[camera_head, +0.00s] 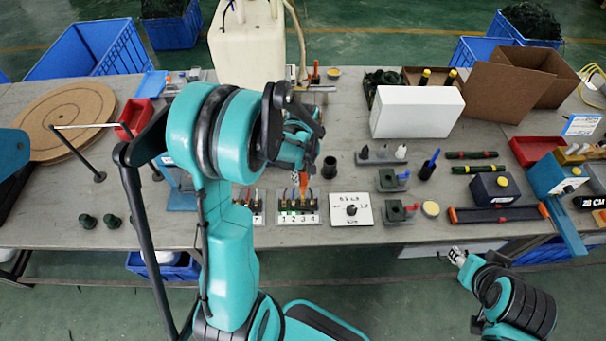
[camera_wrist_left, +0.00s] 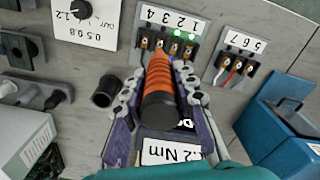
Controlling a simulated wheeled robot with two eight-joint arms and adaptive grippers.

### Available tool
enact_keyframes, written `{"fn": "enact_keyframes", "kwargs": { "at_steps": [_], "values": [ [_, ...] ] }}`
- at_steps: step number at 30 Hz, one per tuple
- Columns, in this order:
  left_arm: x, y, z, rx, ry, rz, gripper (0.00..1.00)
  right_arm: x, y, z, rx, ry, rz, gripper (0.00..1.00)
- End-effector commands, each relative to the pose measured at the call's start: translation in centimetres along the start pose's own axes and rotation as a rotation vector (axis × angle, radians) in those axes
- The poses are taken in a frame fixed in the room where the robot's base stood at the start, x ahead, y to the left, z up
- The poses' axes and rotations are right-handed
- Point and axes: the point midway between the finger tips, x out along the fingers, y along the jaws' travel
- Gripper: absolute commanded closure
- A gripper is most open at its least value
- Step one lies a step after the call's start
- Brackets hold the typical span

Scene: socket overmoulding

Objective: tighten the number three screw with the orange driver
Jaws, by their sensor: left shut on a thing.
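My left gripper (camera_head: 300,150) is shut on the orange driver (camera_wrist_left: 161,88), with a finger on each side of the handle in the left wrist view (camera_wrist_left: 160,105). The driver also shows in the head view (camera_head: 303,182), pointing down over the terminal block (camera_head: 310,219) marked 1 to 4. Its tip lies close to the number three screw; contact is hidden. Green lights glow by terminals one and two (camera_wrist_left: 184,34). My right gripper (camera_head: 457,257) is off the table's front edge, holding nothing visible; its opening is too small to judge.
A block marked 5 6 7 (camera_wrist_left: 236,55) is beside the first. A white dial plate (camera_head: 351,209), a black cup (camera_head: 329,167) and a stand with small tools (camera_head: 381,157) are to the right in the head view. A white box (camera_head: 417,112) stands behind.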

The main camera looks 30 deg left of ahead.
Motion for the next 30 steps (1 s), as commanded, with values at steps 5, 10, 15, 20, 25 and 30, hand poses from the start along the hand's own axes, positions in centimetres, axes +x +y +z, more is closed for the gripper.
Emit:
{"fn": "enact_keyframes", "kwargs": {
  "at_steps": [5, 10, 15, 20, 25, 30],
  "values": [
    [1.9, 0.0, 0.0, 0.000, 0.000, 0.000, 1.00, 1.4, 0.0, 1.0, 0.000, 0.000, 0.000, 0.60],
    [3.8, 0.0, 0.0, 0.000, 0.000, 0.000, 1.00, 2.8, 0.0, 2.0, 0.000, 0.000, 0.000, 0.60],
    [5.3, 0.0, 0.0, 0.000, 0.000, 0.000, 1.00, 4.0, 0.0, 2.8, 0.000, 0.000, 0.000, 0.60],
    [5.9, 0.0, 0.0, 0.000, 0.000, 0.000, 1.00, 4.4, 0.0, 3.2, 0.000, 0.000, 0.000, 0.60],
    [5.8, 0.0, 0.0, 0.000, 0.000, 0.000, 1.00, 4.4, 0.0, 3.1, 0.000, 0.000, 0.000, 0.60],
    [5.8, 0.0, 0.0, 0.000, 0.000, 0.000, 1.00, 4.4, 0.0, 3.1, 0.000, 0.000, 0.000, 0.60]
  ]
}}
